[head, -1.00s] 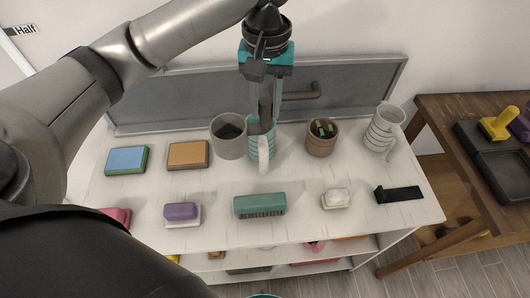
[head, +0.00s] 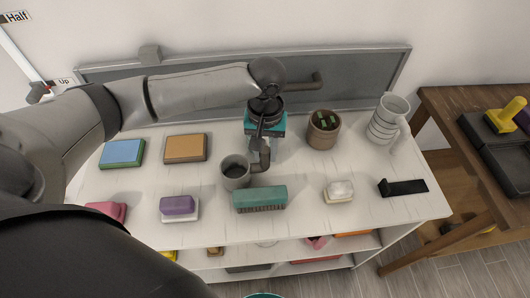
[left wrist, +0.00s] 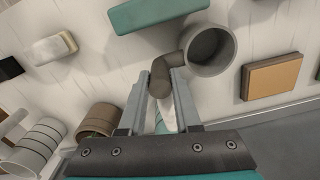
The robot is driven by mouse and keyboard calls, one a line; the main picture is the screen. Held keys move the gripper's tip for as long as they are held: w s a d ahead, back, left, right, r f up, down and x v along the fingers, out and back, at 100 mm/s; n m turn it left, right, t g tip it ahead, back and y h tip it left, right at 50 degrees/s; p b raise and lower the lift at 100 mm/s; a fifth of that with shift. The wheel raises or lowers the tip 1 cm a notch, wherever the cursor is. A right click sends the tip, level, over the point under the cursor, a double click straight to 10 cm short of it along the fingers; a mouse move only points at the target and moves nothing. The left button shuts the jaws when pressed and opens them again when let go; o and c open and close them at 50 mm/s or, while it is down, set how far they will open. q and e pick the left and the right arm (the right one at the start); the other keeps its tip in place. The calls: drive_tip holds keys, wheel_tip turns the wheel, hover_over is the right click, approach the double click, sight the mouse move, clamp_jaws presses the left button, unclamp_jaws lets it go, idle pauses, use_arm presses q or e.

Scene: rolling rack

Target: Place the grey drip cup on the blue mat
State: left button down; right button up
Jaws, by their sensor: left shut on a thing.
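The grey drip cup (head: 235,172) has a dark inside and a thick bent handle on its right side. My left gripper (head: 262,148) is shut on that handle. The left wrist view shows the cup (left wrist: 211,48) beside the fingers (left wrist: 162,88), which close around the dark handle. The cup is upright near the teal brush; I cannot tell whether it touches the top. The blue mat (head: 122,152), a blue-topped square with green sides, lies flat and bare at the left of the white rack top, left of the cup. My right gripper is not in view.
An orange square mat (head: 185,148) lies between the blue mat and the cup. The teal brush (head: 260,198) and purple brush (head: 178,205) lie in front. A brown pot (head: 323,130) and striped jug (head: 387,122) stand right.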

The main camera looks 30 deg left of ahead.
use_arm(q)
drive_tip(key=shift+f, duration=0.3)
drive_tip(key=c, duration=0.6)
unclamp_jaws()
